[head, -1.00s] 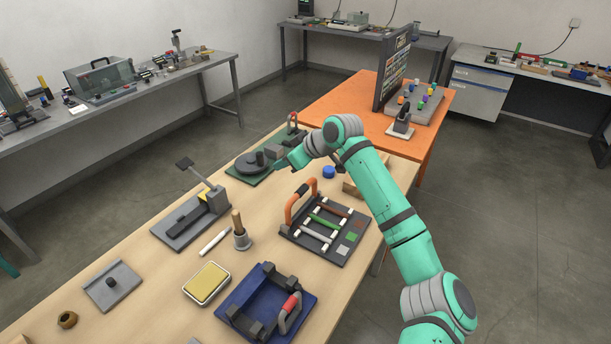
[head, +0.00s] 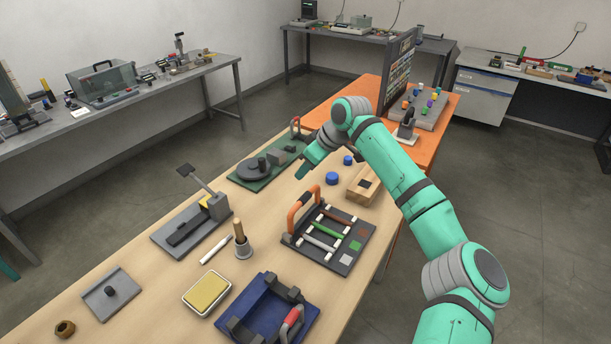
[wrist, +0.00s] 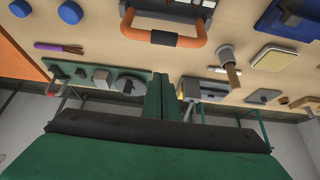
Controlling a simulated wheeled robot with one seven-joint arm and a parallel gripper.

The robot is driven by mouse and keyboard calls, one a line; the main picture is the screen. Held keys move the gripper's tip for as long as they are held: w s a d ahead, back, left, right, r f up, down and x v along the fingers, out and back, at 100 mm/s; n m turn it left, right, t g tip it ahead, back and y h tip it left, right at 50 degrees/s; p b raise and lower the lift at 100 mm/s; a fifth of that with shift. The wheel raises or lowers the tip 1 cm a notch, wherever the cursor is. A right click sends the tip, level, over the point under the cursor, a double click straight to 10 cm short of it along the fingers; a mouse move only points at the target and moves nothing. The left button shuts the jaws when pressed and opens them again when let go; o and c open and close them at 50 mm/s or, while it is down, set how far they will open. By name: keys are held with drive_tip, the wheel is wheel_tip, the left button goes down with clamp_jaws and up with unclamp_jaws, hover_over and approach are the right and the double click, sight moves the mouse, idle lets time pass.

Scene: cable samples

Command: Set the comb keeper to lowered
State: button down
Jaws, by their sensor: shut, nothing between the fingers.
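The cable comb is a dark board (head: 327,262) with white toothed rails holding brown, green and white cable pieces. I take its keeper to be the orange arched handle (head: 301,208), which stands raised at the board's far left side. In the wrist view the orange handle (wrist: 163,41) hangs at the upper middle. My gripper (head: 303,174) is shut and empty, above the table beyond the handle and apart from it. In the wrist view its fingers (wrist: 164,88) are pressed together, below the handle in the picture.
A green plate with a grey disc (head: 258,169) lies behind my gripper. A blue cap (head: 332,178) and a wooden block (head: 363,186) lie right of it. A blue tray (head: 250,320) with a red-gripped handle is nearer. A grey lever press (head: 190,228) stands left.

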drive_tip(key=x, duration=0.8)
drive_tip(key=s+d, duration=0.2)
drive_tip(key=d, duration=0.1)
drive_tip(key=shift+s+f, duration=0.1)
drive_tip(key=shift+f, duration=0.3)
